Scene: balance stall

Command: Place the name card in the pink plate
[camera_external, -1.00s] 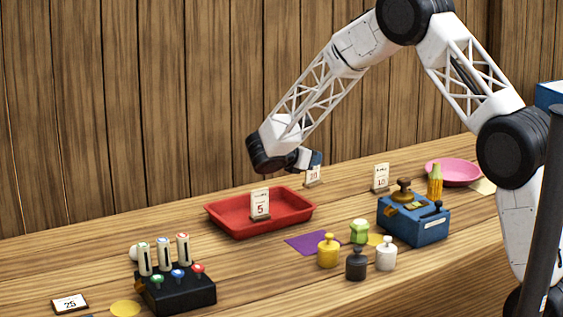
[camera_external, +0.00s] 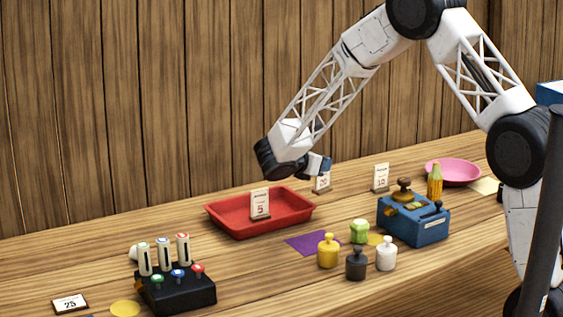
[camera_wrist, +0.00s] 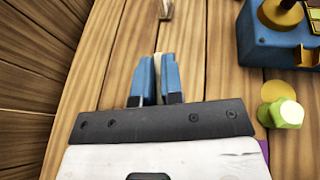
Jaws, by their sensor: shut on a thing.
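My gripper (camera_external: 322,165) is above the back of the counter, right of the red tray. It is shut on a small white name card (camera_external: 322,184) with a number on it, hanging below the blue fingertips. In the wrist view the blue fingers (camera_wrist: 158,84) have the card's pale edge (camera_wrist: 157,65) between them. I cannot tell whether the card touches the counter. The pink plate (camera_external: 453,174) lies at the far right back of the counter, apart from my gripper, and looks empty. It is not in the wrist view.
Another upright card (camera_external: 381,178) stands between my gripper and the plate; its base shows in the wrist view (camera_wrist: 165,9). A blue scale-like box (camera_external: 415,222), a corn-like yellow piece (camera_external: 435,183) and a green pepper (camera_external: 359,231) are nearby.

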